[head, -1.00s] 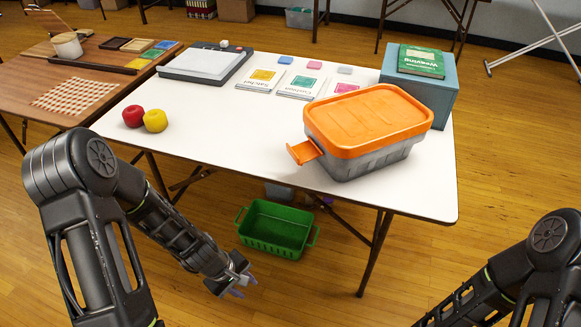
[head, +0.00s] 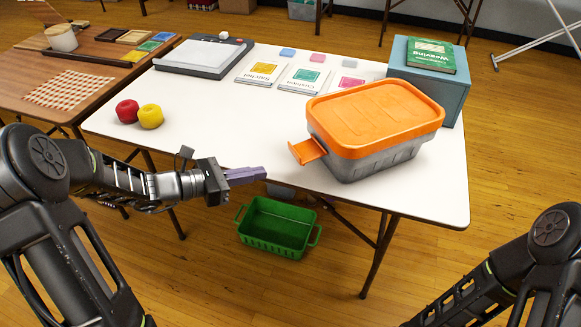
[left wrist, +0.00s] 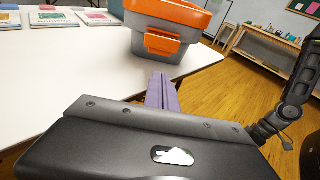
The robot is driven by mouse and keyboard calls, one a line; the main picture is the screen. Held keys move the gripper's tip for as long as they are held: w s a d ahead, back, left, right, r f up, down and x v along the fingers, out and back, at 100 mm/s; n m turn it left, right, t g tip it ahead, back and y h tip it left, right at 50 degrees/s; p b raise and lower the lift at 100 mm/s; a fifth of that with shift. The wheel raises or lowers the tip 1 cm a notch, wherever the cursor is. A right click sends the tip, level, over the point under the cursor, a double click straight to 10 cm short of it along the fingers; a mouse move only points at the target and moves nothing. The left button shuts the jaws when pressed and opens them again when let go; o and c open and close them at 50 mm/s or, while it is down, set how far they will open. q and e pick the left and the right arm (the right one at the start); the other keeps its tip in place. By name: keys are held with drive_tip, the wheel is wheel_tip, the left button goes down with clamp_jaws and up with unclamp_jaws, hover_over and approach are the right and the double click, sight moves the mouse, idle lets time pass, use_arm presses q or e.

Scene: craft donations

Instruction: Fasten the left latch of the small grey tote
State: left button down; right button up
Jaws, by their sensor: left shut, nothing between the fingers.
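The small grey tote (head: 375,163) with an orange lid (head: 375,115) stands on the right part of the white table. Its left latch (head: 307,151) is an orange flap that sticks outward from the tote's left end. In the left wrist view the latch (left wrist: 162,43) faces me on the tote's grey end (left wrist: 190,48). My left gripper (head: 264,173) has its purple fingers shut and empty. They are at the table's front edge, left of and below the latch in the picture, apart from it. My right gripper is out of view; only my right arm shows.
A blue-grey box (head: 431,82) with a green book (head: 431,55) on it stands right behind the tote. Red (head: 127,111) and yellow (head: 150,116) apples sit at the table's left. A green basket (head: 278,228) is on the floor. The white tabletop left of the latch is clear.

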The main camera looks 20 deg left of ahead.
sight(308, 150)
use_arm(q)
drive_tip(key=shift+d, duration=0.1)
drive_tip(key=x, duration=1)
drive_tip(key=shift+f, duration=0.1)
